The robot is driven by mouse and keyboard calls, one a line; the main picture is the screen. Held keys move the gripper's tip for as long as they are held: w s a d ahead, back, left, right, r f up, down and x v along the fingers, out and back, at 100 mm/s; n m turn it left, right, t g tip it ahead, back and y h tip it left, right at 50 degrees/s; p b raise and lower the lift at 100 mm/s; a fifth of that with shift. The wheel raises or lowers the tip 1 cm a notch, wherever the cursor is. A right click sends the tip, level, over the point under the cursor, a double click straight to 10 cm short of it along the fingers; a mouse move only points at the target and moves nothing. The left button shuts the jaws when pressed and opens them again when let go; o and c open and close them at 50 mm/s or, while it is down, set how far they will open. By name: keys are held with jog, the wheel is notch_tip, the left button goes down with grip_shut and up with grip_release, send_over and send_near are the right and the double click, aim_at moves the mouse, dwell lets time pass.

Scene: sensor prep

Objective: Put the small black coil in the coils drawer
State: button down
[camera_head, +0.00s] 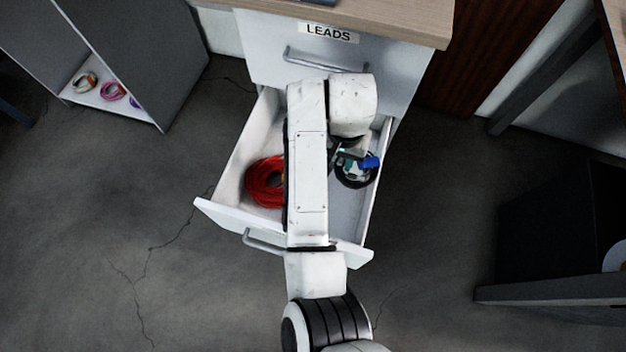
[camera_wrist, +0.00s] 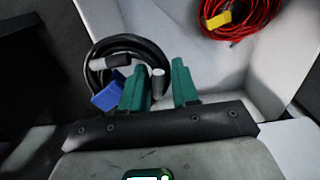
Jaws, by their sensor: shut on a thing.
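The small black coil (camera_head: 352,182) is in the right part of an open white drawer (camera_head: 222,207), below the drawer front marked LEADS (camera_head: 330,33). In the wrist view the black coil (camera_wrist: 133,39) has a blue connector (camera_wrist: 107,97) and grey-white plug ends. My gripper (camera_wrist: 158,85) has green fingers shut on part of the coil, by a plug end. In the head view my gripper (camera_head: 347,157) is over the coil, partly hidden by my arm. I cannot tell whether the coil rests on the drawer floor. The open drawer's own label is not in view.
A red coil (camera_head: 265,182) with a yellow connector (camera_wrist: 217,20) lies in the left part of the same drawer. A grey shelf (camera_head: 110,102) with several coloured coils stands at left. A black box-like object (camera_head: 560,235) is at right. Floor in front is clear.

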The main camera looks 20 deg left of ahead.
jog(key=f+b, duration=0.4)
jog(key=f, duration=0.3)
jog(key=a+f+b, duration=0.1)
jog(key=f+b, duration=0.3)
jog(key=f, duration=0.3)
jog(key=s+f+b, duration=0.1)
jog(key=f+b, duration=0.3)
jog(key=f, duration=0.4)
jog(key=shift+s+a, duration=0.1)
jog(key=shift+a, duration=0.15)
jog(key=c, duration=0.8)
grip_release()
jog(key=shift+f, duration=0.1)
jog(key=shift+c, duration=0.2)
notch_tip(320, 180, up, 12)
jog(key=p, duration=0.5)
jog(key=shift+r, duration=0.2)
